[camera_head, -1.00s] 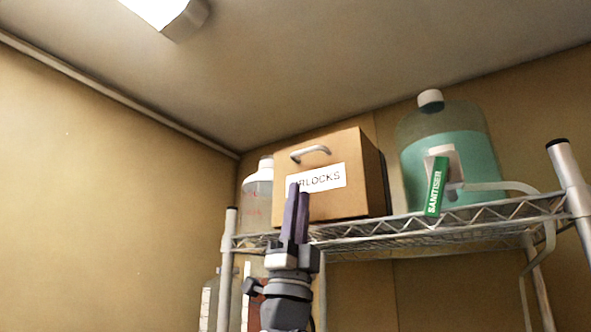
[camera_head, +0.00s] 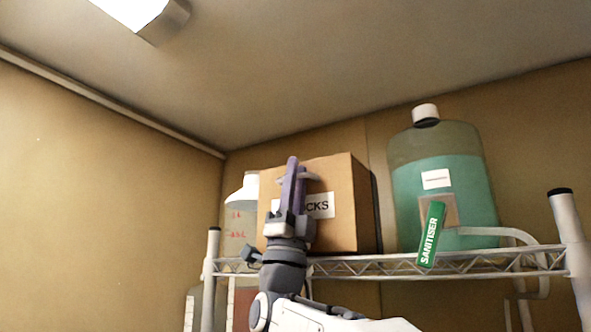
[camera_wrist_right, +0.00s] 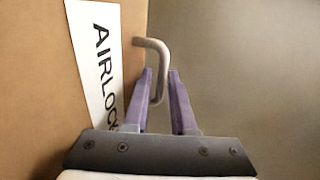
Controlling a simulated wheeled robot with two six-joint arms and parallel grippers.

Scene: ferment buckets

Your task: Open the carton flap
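The brown carton (camera_head: 342,190) with a white AIRLOCKS label (camera_head: 320,206) stands on the wire shelf. A grey bar handle (camera_wrist_right: 157,62) is on its front face; in the head view it is mostly hidden behind my fingers. My right gripper (camera_head: 296,168) is upright in front of the carton, at the handle's height. In the right wrist view, my purple fingers (camera_wrist_right: 160,72) are apart, with the handle's bar between their tips. Whether either finger touches the bar is hard to tell. My left gripper is in neither view.
A large green jug (camera_head: 455,178) stands right of the carton, with a green SANITISER tag (camera_head: 431,235) on the shelf edge before it. A clear bottle (camera_head: 240,215) stands close on the left. The wire shelf (camera_head: 480,262) has metal posts (camera_head: 570,225) at both ends.

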